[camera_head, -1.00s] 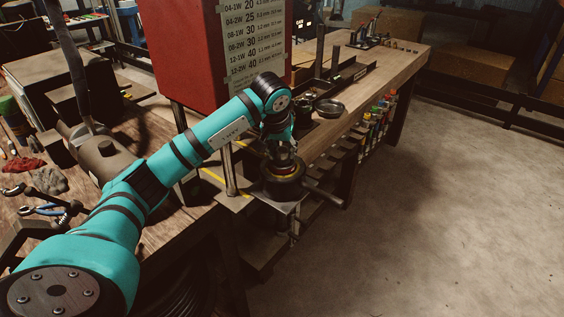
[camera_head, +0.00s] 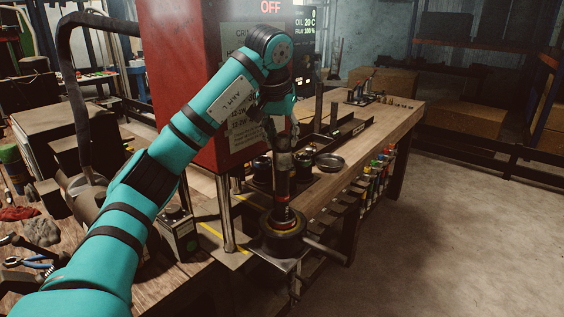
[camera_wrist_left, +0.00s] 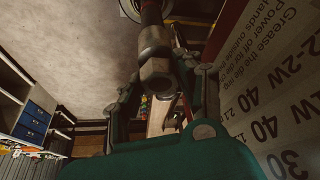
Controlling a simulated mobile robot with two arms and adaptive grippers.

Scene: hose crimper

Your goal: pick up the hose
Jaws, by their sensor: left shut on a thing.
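The hose (camera_head: 281,180) is a dark upright piece with metal-looking fittings and a reddish band near its lower end. My left gripper (camera_head: 281,133) is shut on its top end. In the left wrist view the hose (camera_wrist_left: 152,45) runs up between the fingers of the left gripper (camera_wrist_left: 165,85). The hose's lower end is at the round dark fixture (camera_head: 268,247) on the bench's front edge. I cannot tell whether it is still inside the fixture or just above it. My right gripper is not in view.
The red crimper machine (camera_head: 180,90) stands close behind my left arm, with a post (camera_head: 225,210) beside the fixture. A bar handle (camera_head: 327,250) sticks out to the right. A round dish (camera_head: 330,162) lies on the wooden bench (camera_head: 385,125). The floor at right is clear.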

